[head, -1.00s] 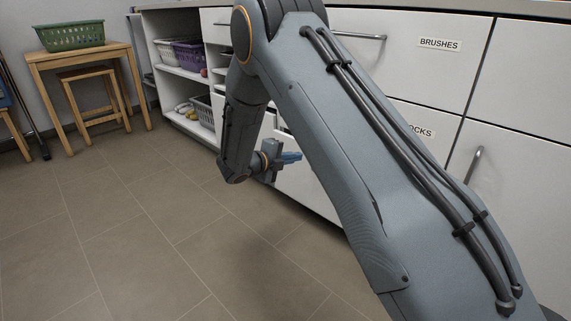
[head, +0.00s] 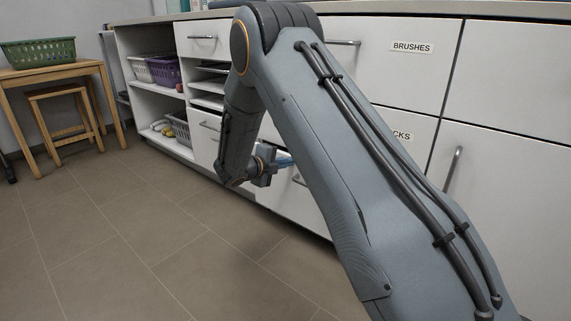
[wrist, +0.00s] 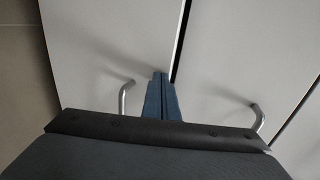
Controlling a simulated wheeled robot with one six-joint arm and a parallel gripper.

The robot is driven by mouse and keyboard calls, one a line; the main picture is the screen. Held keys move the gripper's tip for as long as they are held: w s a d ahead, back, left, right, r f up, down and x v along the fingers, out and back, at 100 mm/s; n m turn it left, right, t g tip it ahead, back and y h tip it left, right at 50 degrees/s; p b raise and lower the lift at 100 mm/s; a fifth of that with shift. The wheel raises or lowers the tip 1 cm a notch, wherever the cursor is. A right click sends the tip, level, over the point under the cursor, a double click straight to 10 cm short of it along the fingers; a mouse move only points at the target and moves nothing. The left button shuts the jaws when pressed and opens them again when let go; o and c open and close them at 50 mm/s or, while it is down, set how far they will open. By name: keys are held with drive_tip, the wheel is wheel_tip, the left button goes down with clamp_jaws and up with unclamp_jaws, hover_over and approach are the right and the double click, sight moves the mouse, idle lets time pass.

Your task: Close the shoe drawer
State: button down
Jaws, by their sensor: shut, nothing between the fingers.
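My gripper (head: 285,160) is low at the front of the white drawer unit, and its blue fingers are shut with nothing between them. In the wrist view the shut fingertips (wrist: 161,78) point at white fronts, beside a dark gap between two panels. The low drawer front (head: 274,193) lies behind and below my gripper, partly hidden by my arm. No shoe label is readable, so I cannot confirm that this is the shoe drawer. How far it stands out, and whether my fingertips touch it, I cannot tell. A handle (wrist: 126,97) shows left of my fingers.
Drawers labelled "BRUSHES" (head: 412,47) and partly hidden "CKS" (head: 402,136) are to the right. Open shelves with a purple basket (head: 163,71) stand left. A wooden table (head: 55,71) with a green basket (head: 38,52) is at far left. The tiled floor (head: 120,230) is clear.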

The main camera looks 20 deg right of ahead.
drive_tip(key=w+d, duration=0.1)
drive_tip(key=w+d+p, duration=0.1)
drive_tip(key=d, duration=0.1)
drive_tip(key=shift+w+d, duration=0.25)
drive_tip(key=shift+w, duration=0.05)
drive_tip(key=shift+r, duration=0.1)
